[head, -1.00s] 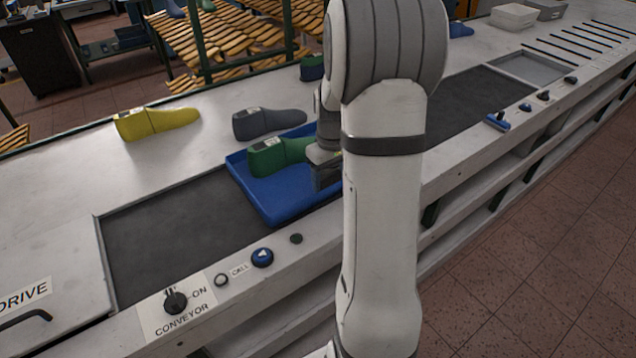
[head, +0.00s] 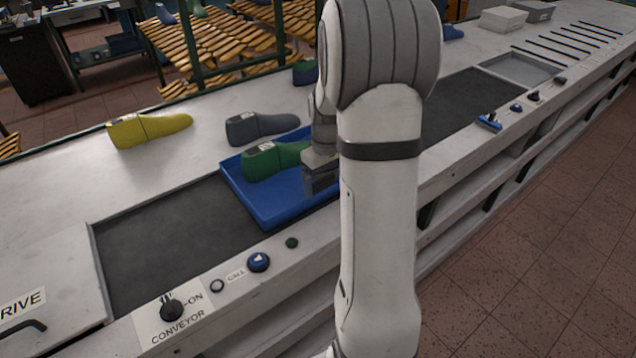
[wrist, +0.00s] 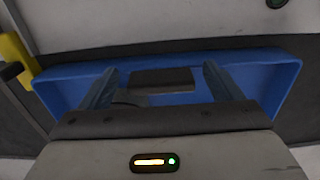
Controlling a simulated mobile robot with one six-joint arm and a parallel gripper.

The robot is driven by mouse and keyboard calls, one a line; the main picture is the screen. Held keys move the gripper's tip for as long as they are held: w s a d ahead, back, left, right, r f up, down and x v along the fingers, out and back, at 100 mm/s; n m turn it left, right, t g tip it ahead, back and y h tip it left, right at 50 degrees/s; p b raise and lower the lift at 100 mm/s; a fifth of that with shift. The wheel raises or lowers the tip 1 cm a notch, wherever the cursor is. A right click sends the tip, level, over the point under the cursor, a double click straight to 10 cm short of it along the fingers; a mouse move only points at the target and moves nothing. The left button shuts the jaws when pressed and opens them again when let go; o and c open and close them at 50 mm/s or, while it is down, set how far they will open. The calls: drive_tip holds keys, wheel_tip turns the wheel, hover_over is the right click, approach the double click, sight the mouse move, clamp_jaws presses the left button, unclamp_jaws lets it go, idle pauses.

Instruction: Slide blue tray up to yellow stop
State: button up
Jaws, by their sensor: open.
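The blue tray (head: 262,207) lies on the dark belt strip in the head view, with a green shoe last (head: 268,160) in it. My gripper (head: 320,182) is at the tray's right part, low over it; my arm hides the tray's right end. In the wrist view the tray (wrist: 282,85) spans the picture below my gripper (wrist: 160,75), whose two fingers stand apart. A dark flat piece (wrist: 160,80) shows between them; I cannot tell whether they touch it. A yellow piece (wrist: 17,55) at the left edge of the wrist view may be the stop. No stop is identifiable in the head view.
A yellow last (head: 148,130) and a grey last (head: 260,127) stand on the bench behind the belt. The belt (head: 165,245) is clear left of the tray. A conveyor knob (head: 171,308) and a blue button (head: 259,262) sit along the front edge.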

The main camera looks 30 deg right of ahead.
wheel_tip(320, 180, up, 8)
idle(0.4)
drive_tip(key=shift+f, duration=0.15)
